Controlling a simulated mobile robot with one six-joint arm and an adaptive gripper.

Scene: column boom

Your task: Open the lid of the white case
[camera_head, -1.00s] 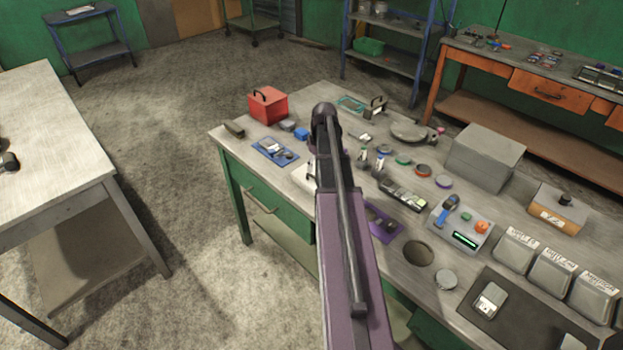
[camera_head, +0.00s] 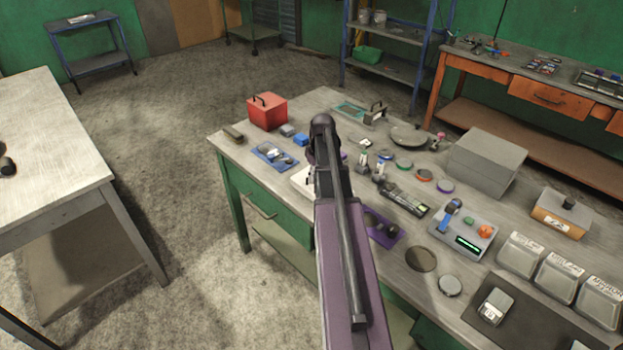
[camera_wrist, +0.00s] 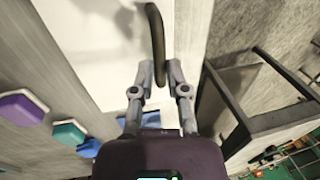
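The white case (camera_head: 302,181) stands at the near left part of the green workbench, mostly hidden behind my arm in the head view. In the wrist view its white surface (camera_wrist: 105,45) fills the upper middle. A dark curved handle (camera_wrist: 156,30) runs down from the top edge of that view to between my fingertips. My gripper (camera_wrist: 159,74) has its two grey fingers close in on either side of the handle's lower end, with little or no gap. In the head view the fingers are hidden by my arm. Whether the lid is raised cannot be told.
A red box (camera_head: 267,111) and a blue tray (camera_head: 275,156) lie left of my arm. A purple tray (camera_head: 385,230), a control box (camera_head: 463,232) and a grey box (camera_head: 487,160) stand right of it.

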